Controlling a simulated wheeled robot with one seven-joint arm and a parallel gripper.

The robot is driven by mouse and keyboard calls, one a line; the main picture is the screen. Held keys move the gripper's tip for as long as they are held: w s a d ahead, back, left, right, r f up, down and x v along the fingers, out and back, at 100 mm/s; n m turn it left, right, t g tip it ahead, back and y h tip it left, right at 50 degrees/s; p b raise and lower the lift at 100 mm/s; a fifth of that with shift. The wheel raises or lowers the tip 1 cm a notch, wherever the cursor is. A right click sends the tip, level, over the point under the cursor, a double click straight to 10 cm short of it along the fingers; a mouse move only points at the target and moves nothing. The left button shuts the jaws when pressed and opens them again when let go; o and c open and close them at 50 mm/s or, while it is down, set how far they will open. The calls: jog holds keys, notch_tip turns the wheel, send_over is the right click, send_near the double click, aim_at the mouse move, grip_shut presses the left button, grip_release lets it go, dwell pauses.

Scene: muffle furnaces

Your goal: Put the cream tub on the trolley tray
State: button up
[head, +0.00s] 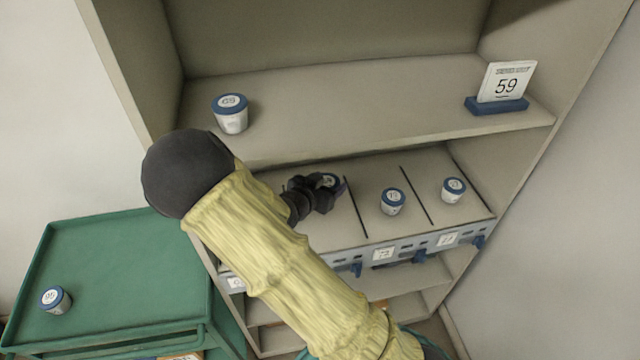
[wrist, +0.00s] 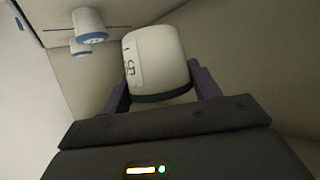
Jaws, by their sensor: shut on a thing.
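My gripper (head: 322,190) is over the lower, lane-divided shelf and shut on a cream tub with a blue lid. In the wrist view the tub (wrist: 157,60) sits between the dark jaws (wrist: 160,92). In the head view only part of the tub's lid (head: 331,180) shows, the rest being hidden by the gripper. I cannot tell whether the tub touches the shelf. The green trolley tray (head: 120,262) is at the lower left, well apart from my gripper. A similar tub (head: 55,300) stands on its left part.
Two similar tubs (head: 392,201) and (head: 453,190) stand in lanes to the right of my gripper. Another tub (head: 230,114) and a "59" sign (head: 502,88) stand on the shelf above, whose front edge overhangs nearby. Most of the tray is clear.

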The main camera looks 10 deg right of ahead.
aim_at(335, 177)
jog(key=d+r+p, duration=0.1)
jog(key=w+d+r+n+y+p, duration=0.1)
jog(key=p, duration=0.1)
jog(key=shift+d+r+t, duration=0.2)
jog(key=shift+r+t, duration=0.1)
jog(key=shift+t, duration=0.1)
jog(key=shift+w+d+r+n+y+p, duration=0.15)
jog(key=shift+d+r+n+y+p, duration=0.15)
jog(key=shift+p, duration=0.45)
jog(key=n+t+y+p, duration=0.1)
jog(key=n+y+p, duration=0.1)
jog(key=p, duration=0.1)
jog(key=s+a+f+n+t+y+p, duration=0.1)
jog(key=n+y+p, duration=0.1)
jog(key=y+p, duration=0.1)
jog(key=s+a+n+t+y+p, duration=0.1)
jog(key=n+y+p, duration=0.1)
jog(key=p, duration=0.2)
jog(key=shift+s+a+f+n, duration=0.1)
jog(key=shift+a+f+n, duration=0.1)
jog(key=shift+f+n, duration=0.15)
jog(key=shift+s+a+f+n+y+p, duration=0.2)
jog(key=shift+s+a+n+y+p, duration=0.1)
jog(key=shift+s+y, duration=0.1)
jog(key=shift+w, duration=0.1)
jog(key=shift+w+d, duration=0.1)
jog(key=shift+d, duration=0.05)
